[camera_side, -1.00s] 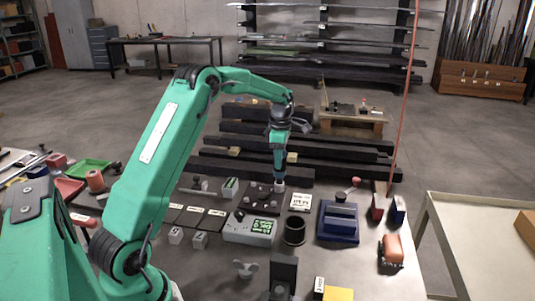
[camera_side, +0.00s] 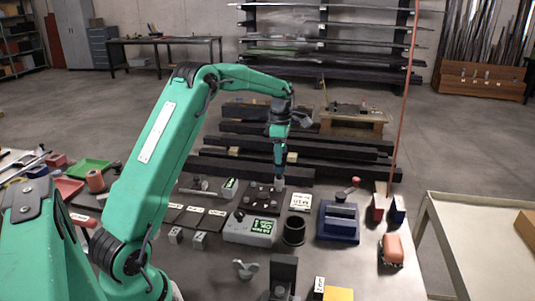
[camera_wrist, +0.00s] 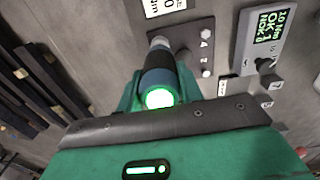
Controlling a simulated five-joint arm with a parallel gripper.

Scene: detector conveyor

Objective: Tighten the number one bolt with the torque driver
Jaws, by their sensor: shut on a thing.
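My gripper (camera_side: 279,134) points down over the dark bolt plate (camera_side: 254,203), shut on the torque driver. The driver (camera_wrist: 158,75) is a dark cylinder with a glowing green end and a pale tip. The tip is down at one corner of the plate; the bolt under it is hidden. In the wrist view the plate (camera_wrist: 190,58) shows other bolt heads (camera_wrist: 206,73) with small white digits. The grey controller box (camera_side: 248,229) has a lit green screen; in the wrist view its screen (camera_wrist: 268,33) appears to read "OK:1" and "NOK:0".
A white card (camera_side: 300,201), a black cup (camera_side: 294,231) and a blue-based block (camera_side: 338,222) stand right of the plate. Small numbered blocks (camera_side: 199,240) lie near the controller. Dark beams (camera_side: 300,143) lie behind.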

